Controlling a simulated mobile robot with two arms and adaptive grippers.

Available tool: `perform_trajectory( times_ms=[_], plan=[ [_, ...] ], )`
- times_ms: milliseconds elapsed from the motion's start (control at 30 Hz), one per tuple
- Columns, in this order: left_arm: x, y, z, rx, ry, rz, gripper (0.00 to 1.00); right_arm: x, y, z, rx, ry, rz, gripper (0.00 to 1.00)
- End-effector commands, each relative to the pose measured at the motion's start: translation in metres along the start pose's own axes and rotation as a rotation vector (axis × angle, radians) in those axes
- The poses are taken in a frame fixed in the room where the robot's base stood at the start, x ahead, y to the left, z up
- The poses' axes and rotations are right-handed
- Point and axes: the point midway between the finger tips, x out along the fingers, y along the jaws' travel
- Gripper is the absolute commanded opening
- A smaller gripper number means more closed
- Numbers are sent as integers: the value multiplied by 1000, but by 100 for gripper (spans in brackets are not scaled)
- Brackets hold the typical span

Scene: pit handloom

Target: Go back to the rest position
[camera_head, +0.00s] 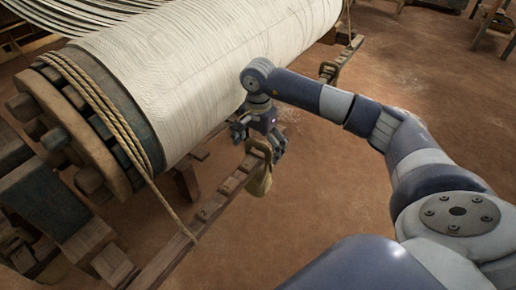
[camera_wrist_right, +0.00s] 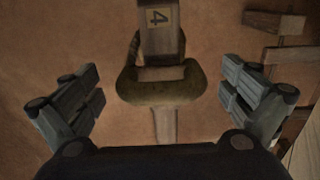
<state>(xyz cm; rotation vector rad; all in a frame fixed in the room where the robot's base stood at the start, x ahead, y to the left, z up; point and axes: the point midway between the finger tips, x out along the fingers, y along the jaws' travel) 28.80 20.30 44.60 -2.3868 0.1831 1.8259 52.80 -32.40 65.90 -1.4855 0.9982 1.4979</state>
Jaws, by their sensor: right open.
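My right gripper (camera_head: 262,135) hangs down in front of the big roll of cream cloth in the head view. Its two fingers stand wide apart in the right wrist view (camera_wrist_right: 163,85), with nothing gripped between them. In the right wrist view an olive-brown rounded piece (camera_wrist_right: 160,88) lies between and beyond the fingers, around a wooden bar (camera_wrist_right: 160,42) marked with a yellow "4". My left gripper is not in view.
The cloth roll (camera_head: 205,65) fills the upper left, with a wooden end wheel (camera_head: 85,140) and rope (camera_head: 125,135) at its left. Wooden frame parts stand at the lower left. Bare brown floor (camera_head: 320,190) lies right of the rail. Wooden furniture (camera_head: 492,20) stands at the far right.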

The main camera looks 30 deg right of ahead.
Motion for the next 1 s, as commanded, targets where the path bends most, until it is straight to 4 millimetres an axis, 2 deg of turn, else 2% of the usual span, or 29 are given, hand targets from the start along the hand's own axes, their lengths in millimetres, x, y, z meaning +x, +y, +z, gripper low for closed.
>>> perform_trajectory(
  times_ms=[300, 500, 767, 1000],
  plan=[
    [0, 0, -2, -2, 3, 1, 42, -50, -1, -1, -1, 2, -7, 100],
    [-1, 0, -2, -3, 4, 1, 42, -71, -2, 0, 0, 2, -8, 100],
    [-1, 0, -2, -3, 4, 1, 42, -77, -2, 0, 0, 1, -12, 100],
    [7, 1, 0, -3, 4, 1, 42, -69, -3, 0, 0, 1, -14, 100]
  ],
)
